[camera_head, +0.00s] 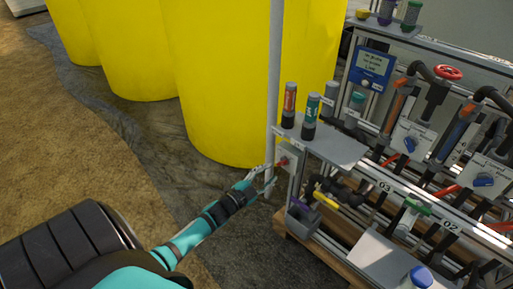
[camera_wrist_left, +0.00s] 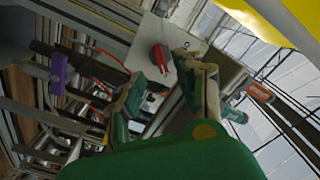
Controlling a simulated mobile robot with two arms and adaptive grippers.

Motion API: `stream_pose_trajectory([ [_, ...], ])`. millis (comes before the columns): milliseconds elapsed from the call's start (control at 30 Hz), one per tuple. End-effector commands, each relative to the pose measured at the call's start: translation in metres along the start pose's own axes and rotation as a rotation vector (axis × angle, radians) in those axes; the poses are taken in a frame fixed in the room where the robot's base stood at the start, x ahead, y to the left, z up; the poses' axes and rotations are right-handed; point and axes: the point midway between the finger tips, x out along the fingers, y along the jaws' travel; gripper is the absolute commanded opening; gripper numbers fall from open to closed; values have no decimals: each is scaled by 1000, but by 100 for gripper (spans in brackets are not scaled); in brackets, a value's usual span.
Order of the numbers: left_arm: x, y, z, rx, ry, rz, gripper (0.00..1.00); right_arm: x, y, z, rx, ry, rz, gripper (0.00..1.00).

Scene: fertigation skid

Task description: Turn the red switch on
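The red switch (camera_head: 284,162) sits on a light plate at the left end of the skid frame, beside a grey upright post. In the left wrist view the red switch (camera_wrist_left: 160,56) shows on a pale square plate (camera_wrist_left: 181,45), just beyond the fingertips. My left gripper (camera_head: 265,177) is close to the plate, a little left of and below the switch. In the wrist view my left gripper (camera_wrist_left: 163,80) is open, with one finger to each side of the line to the switch and nothing between them. Contact with the switch is not visible. My right gripper is not in view.
Yellow tanks (camera_head: 222,75) stand behind. The grey post (camera_head: 275,80) rises right next to my gripper. Bottles (camera_head: 311,117) stand on a grey shelf above. Pipes, a blue meter (camera_head: 372,66) and valves (camera_head: 484,180) fill the right. Bare floor (camera_head: 95,150) lies left.

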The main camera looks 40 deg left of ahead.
Motion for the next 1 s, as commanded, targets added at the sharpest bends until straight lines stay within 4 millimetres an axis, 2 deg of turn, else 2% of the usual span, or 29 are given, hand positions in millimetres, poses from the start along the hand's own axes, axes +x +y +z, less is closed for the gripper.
stream_pose_trajectory([
  [100,-27,1,1,0,-2,2,35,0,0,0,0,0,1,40],
  [333,-58,0,0,0,0,1,35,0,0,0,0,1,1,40],
  [500,-64,0,0,0,0,0,35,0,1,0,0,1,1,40],
  [1000,-63,0,0,-1,0,0,35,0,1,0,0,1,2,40],
])
